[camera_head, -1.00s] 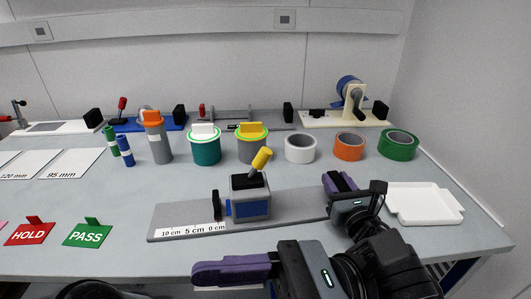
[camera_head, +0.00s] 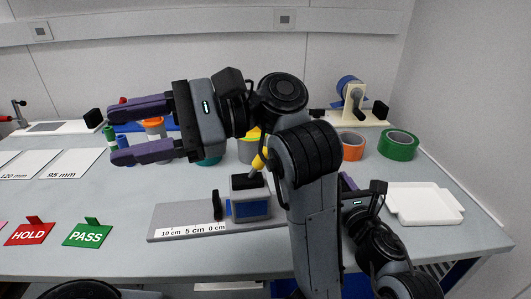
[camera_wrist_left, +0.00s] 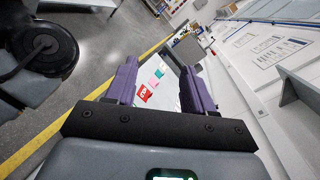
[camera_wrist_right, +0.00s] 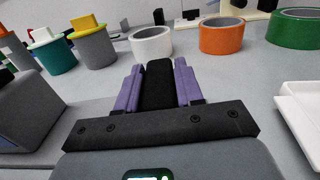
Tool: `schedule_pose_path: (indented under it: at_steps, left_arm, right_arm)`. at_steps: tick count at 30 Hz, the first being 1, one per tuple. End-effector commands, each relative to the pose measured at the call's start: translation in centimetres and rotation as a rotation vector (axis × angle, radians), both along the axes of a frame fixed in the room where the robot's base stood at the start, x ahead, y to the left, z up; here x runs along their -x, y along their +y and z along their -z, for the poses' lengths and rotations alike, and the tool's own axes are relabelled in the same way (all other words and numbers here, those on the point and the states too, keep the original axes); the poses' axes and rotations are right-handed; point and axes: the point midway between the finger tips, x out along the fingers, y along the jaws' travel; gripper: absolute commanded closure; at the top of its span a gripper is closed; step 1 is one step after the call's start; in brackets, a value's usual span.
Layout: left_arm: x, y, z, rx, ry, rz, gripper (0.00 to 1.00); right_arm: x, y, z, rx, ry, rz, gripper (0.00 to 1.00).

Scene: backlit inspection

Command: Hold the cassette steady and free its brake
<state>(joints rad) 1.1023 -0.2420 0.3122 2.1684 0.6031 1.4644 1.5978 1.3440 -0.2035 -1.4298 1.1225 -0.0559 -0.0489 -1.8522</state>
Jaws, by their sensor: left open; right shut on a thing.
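The cassette (camera_head: 250,205), a grey block with a blue front, sits on a grey rail base (camera_head: 185,222) with a centimetre scale. A yellow-tipped lever (camera_head: 258,163) on its top leans right. A black upright plate (camera_head: 217,205) stands at its left. My left gripper (camera_head: 114,135) is open and empty, raised, fingers pointing left; its arm hides the base's right part. My right gripper (camera_head: 347,183), partly hidden there, is shut on a black upright piece (camera_wrist_right: 157,85), right of the cassette. In the right wrist view the cassette (camera_wrist_right: 28,108) is apart from it at left.
A red HOLD sign (camera_head: 30,233) and green PASS sign (camera_head: 88,234) stand at front left. A white tray (camera_head: 425,204) lies at right. Orange (camera_head: 351,147) and green (camera_head: 398,145) tape rolls stand behind. Coloured canisters are partly hidden behind my left gripper.

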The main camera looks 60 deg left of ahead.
Motion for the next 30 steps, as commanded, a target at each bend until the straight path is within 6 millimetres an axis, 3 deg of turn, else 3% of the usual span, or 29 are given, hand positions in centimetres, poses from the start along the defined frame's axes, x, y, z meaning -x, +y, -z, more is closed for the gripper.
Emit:
schedule_pose_path:
  at_steps: [2, 8, 17, 23, 30]
  left_arm:
    - [0.2, 1.0, 0.4, -0.021, -0.020, 0.007, 0.47]
    - [1.0, 4.2, -0.6, 0.241, -0.044, -0.009, 0.47]
    - [2.4, 11.2, -0.7, 0.779, -0.100, 0.064, 0.47]
    - [2.3, 16.9, 1.0, 1.239, -0.120, 0.242, 0.47]
    - [-0.7, 22.2, 3.9, 1.733, -0.051, 0.591, 0.47]
  right_arm:
    - [-0.1, -0.1, 0.8, 0.014, 0.004, 0.003, 1.00]
    - [-0.1, -0.1, 0.8, 0.013, 0.005, 0.003, 1.00]
    - [-0.1, -0.1, 0.8, 0.013, 0.005, 0.003, 1.00]
    - [-0.1, -0.1, 0.8, 0.013, 0.005, 0.003, 1.00]
    - [-0.1, -0.1, 0.8, 0.013, 0.005, 0.003, 1.00]
